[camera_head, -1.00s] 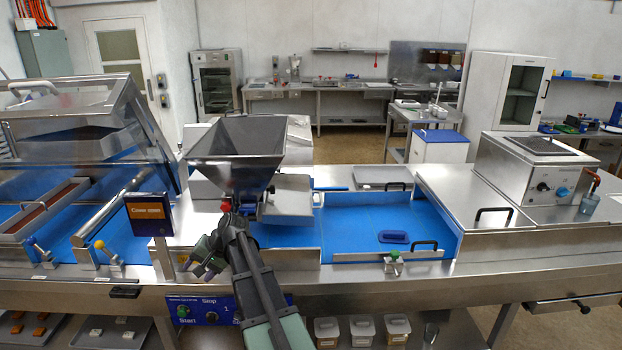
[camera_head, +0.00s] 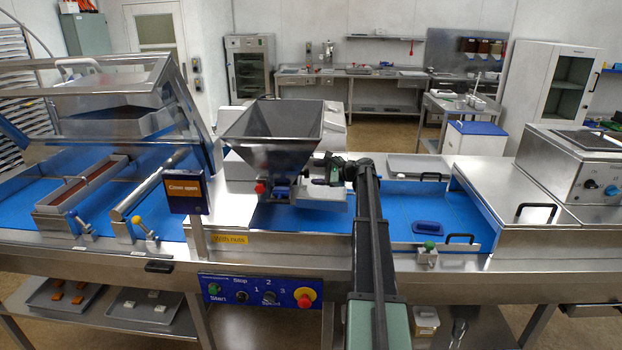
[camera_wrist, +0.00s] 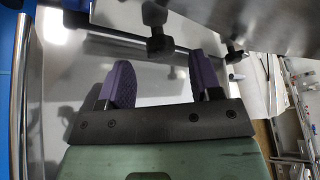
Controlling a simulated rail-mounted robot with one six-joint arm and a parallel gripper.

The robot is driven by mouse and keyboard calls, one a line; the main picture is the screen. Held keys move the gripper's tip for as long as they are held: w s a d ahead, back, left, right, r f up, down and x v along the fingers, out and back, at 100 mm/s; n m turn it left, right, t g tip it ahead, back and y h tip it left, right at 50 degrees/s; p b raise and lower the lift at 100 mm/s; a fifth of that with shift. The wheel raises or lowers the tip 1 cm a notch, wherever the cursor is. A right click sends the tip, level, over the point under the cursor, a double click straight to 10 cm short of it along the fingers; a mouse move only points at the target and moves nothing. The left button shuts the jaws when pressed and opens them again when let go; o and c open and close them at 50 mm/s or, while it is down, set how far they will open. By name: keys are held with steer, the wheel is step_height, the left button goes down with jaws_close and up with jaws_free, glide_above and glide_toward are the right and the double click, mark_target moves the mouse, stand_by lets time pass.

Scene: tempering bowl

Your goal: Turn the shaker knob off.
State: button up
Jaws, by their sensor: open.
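My gripper (camera_head: 325,170) is just right of the lower part of a steel hopper (camera_head: 268,135), above a steel tray. In the wrist view my gripper (camera_wrist: 158,65) has its two purple fingers apart with nothing held between them. A black knob-like fitting (camera_wrist: 158,43) on a rod lies just beyond the fingertips, near the gap between them. It appears apart from the fingers. A red knob (camera_head: 260,188) sits at the hopper's lower left. I cannot tell which knob is the shaker's, nor its setting.
A control panel (camera_head: 255,291) with a red stop button (camera_head: 305,297) is on the front. A green knob (camera_head: 429,246) stands by the blue belt (camera_head: 400,212). A sign (camera_head: 187,190) stands left of the hopper. The belt right of my arm is mostly clear.

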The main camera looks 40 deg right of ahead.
mark_target(305, 173)
steer(key=x, duration=0.3)
steer(key=shift+w+a+f, duration=0.1)
steer(key=shift+w, duration=0.05)
steer(key=c, duration=0.9)
steer(key=shift+f+b, duration=0.1)
steer(key=shift+b, duration=0.45)
steer(key=n+t+b, duration=0.2)
steer(key=n, duration=0.1)
steer(key=shift+f+b, duration=0.2)
steer(key=shift+b, duration=0.1)
steer(key=shift+n+t+y+b, duration=0.3)
steer(key=shift+n+t+b, duration=0.6)
steer(key=shift+n+b, duration=0.9)
steer(key=shift+n, duration=0.4)
steer(key=o, duration=0.9)
